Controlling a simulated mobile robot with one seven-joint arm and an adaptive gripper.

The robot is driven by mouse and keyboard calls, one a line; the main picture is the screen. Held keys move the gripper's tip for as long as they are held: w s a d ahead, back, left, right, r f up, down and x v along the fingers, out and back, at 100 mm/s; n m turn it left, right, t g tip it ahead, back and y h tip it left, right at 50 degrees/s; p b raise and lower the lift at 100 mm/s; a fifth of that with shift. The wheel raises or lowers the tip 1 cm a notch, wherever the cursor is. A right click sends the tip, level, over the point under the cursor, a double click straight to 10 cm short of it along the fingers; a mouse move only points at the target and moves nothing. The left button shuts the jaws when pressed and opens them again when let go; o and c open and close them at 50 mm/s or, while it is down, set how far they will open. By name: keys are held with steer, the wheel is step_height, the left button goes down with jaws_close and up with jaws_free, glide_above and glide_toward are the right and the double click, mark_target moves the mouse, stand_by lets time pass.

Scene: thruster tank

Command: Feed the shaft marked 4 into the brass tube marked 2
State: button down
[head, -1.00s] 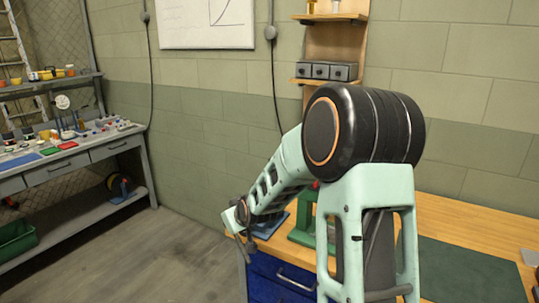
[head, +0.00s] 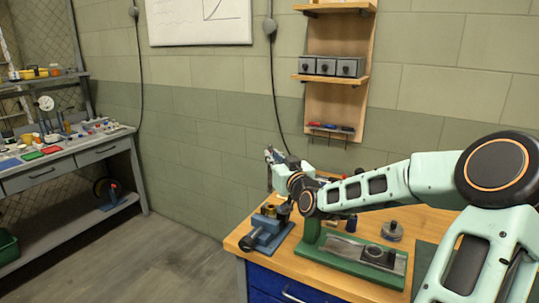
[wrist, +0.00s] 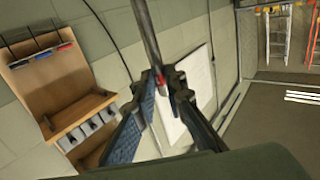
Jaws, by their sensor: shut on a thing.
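My gripper (wrist: 163,88) is shut on a grey shaft (wrist: 148,35) with a red band beside the fingertips. The shaft runs up out of the top of the wrist view. No number marks can be read.
A green fixture with a grey plate (head: 350,258) stands on the wooden bench (head: 325,284), right of the vise. A round grey part (head: 392,231) lies behind it. Open floor lies to the left.

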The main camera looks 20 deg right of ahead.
step_height(320, 180, down, 8)
steer(key=b, duration=0.6)
steer(key=shift+b, duration=0.3)
stand_by(0.3)
steer(key=shift+d, duration=0.1)
steer(key=c, duration=1.9)
jaws_free()
steer(key=shift+s+f, duration=0.1)
steer(key=shift+s, duration=0.1)
steer(key=s, duration=1.1)
steer(key=shift+s+a, duration=0.35)
steer(key=shift+s, duration=0.05)
